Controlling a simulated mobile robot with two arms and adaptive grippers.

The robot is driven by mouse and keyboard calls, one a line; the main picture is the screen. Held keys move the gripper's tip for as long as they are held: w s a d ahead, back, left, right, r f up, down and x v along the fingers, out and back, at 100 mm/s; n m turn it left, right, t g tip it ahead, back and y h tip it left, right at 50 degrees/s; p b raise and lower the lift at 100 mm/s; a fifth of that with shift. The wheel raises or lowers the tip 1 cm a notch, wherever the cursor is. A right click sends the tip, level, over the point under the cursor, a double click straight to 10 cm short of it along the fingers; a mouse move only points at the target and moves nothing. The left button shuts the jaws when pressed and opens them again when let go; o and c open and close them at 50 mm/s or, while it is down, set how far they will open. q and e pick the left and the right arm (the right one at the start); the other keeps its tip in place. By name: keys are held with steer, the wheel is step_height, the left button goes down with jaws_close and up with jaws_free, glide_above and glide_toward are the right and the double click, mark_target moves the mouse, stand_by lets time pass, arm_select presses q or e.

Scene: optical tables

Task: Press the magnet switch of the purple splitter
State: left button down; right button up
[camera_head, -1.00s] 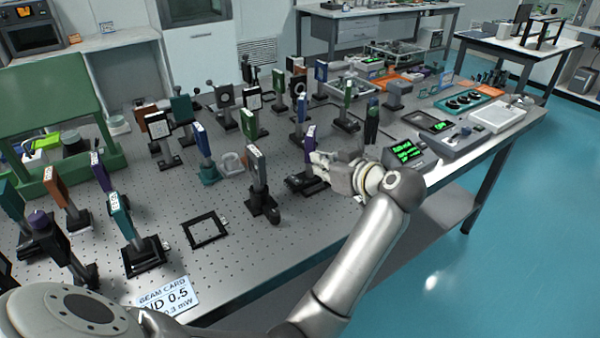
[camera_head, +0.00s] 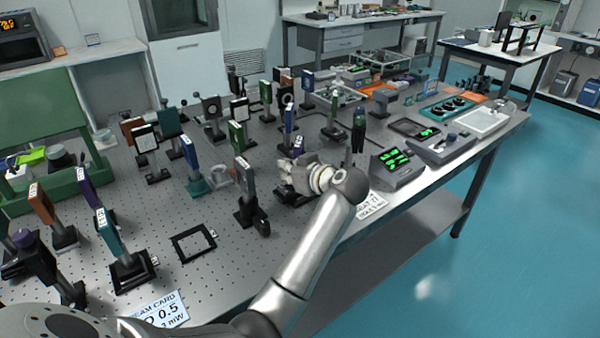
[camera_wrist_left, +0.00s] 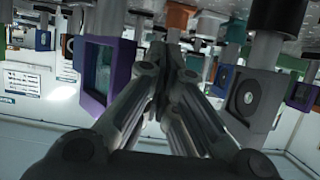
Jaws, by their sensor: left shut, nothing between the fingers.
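In the left wrist view, a purple square frame (camera_wrist_left: 92,101) with a glassy pane is close on the left of my shut left fingers (camera_wrist_left: 172,55). The fingers are empty. I cannot tell whether the fingertips touch the splitter's base, and the magnet switch is not distinguishable. My right gripper is not in view.
A grey meter with green digits (camera_head: 396,165) is to the right. Another purple plate (camera_head: 88,190) stands far left. An empty black frame (camera_head: 193,243) lies on open table.

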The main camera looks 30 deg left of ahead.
mark_target(284, 190)
arm_select(q)
steer(key=shift+d+f, duration=0.1)
steer(key=shift+f, duration=1.95)
